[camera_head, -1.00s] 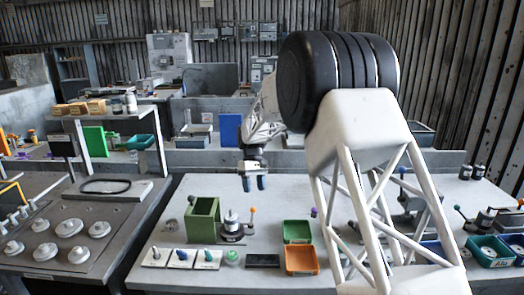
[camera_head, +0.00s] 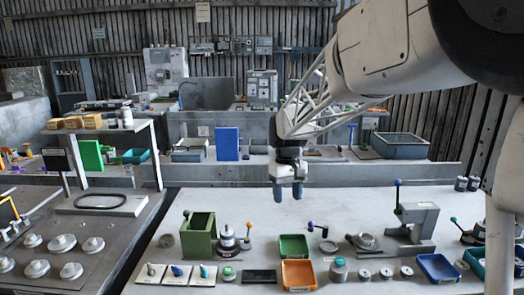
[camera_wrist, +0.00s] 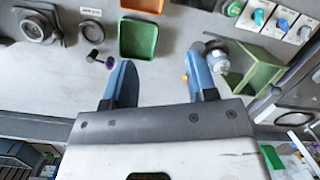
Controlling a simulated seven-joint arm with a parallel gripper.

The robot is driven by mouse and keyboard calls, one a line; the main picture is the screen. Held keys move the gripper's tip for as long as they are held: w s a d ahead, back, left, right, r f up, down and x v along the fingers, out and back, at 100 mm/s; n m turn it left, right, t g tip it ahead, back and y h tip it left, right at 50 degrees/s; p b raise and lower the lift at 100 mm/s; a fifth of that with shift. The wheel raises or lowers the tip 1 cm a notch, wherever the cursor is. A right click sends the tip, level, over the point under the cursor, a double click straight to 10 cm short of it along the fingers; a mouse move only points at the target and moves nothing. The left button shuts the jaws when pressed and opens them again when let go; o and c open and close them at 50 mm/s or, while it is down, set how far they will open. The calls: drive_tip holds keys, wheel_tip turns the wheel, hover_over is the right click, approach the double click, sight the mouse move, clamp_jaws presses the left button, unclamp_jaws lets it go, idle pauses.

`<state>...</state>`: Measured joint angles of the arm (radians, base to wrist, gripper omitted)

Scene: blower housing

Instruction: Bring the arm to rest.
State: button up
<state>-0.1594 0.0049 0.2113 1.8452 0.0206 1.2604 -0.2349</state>
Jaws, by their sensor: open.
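My gripper (camera_head: 288,192) hangs above the white bench (camera_head: 350,205), behind the green tray (camera_head: 293,246) and to the right of the green box (camera_head: 198,236). Its two blue fingers are spread apart and nothing is between them. In the wrist view my gripper (camera_wrist: 158,85) is also open, with bare bench top between the fingers. The green tray (camera_wrist: 138,40) lies beyond the fingertips there, and the green box (camera_wrist: 255,68) is at the right. My white arm reaches in from the upper right in the head view.
An orange tray (camera_head: 298,274), a blue tray (camera_head: 438,268) and a grey press-like fixture (camera_head: 415,225) stand on the bench. A metal fixture with an orange-knobbed lever (camera_head: 248,240) is beside the green box. A low grey wall (camera_head: 230,174) runs behind. The bench around my gripper is clear.

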drive_tip(key=s+d+r+m+t, duration=0.15)
drive_tip(key=s+d, duration=0.25)
drive_tip(key=s, duration=0.6)
drive_tip(key=s+d+r+m+t, duration=0.15)
drive_tip(key=s+d, duration=0.25)
drive_tip(key=s, duration=0.5)
drive_tip(key=s+d+f, duration=0.1)
drive_tip(key=s+f, duration=0.1)
drive_tip(key=s, duration=0.6)
drive_tip(key=s+d+f+m+t, duration=0.1)
drive_tip(key=s+d+f, duration=0.1)
drive_tip(key=s, duration=0.7)
drive_tip(key=shift+d+f+m+t, duration=0.15)
drive_tip(key=shift+f+m+t, duration=0.15)
drive_tip(key=shift+f, duration=0.05)
